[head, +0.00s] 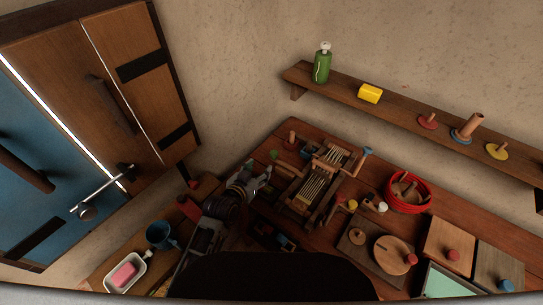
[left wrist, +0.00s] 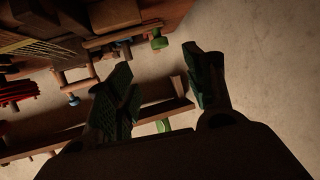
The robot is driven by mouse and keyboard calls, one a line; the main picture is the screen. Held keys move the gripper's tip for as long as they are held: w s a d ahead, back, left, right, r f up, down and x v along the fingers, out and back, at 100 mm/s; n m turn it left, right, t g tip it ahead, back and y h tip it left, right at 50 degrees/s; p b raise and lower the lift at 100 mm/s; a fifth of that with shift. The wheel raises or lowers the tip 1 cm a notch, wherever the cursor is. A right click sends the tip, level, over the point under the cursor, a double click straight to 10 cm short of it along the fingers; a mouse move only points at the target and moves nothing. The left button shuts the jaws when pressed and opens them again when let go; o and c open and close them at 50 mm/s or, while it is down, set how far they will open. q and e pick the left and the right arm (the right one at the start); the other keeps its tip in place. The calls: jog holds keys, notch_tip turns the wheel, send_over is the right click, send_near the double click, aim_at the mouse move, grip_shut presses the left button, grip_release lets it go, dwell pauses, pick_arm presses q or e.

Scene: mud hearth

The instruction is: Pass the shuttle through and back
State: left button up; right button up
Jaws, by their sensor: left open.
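A wooden loom (head: 312,188) with pale warp threads stands on the red-brown table. Part of it also shows at the upper left of the left wrist view (left wrist: 50,45). I cannot pick out the shuttle for sure in either view. My left gripper (head: 259,171) is just left of the loom, apart from its frame as far as I can tell. In the left wrist view its two fingers (left wrist: 165,88) are spread with nothing between them. A green-ended wooden piece (left wrist: 158,40) lies beyond the fingers. My right gripper is in neither view.
A wall shelf (head: 400,115) runs above.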

aim_at(272, 155)
pick_arm(q)
jog(key=shift+p+x, duration=0.4)
jog(key=shift+x, duration=5.95)
jog(key=shift+f, duration=0.15)
jog(key=shift+c, duration=0.3)
grip_shut()
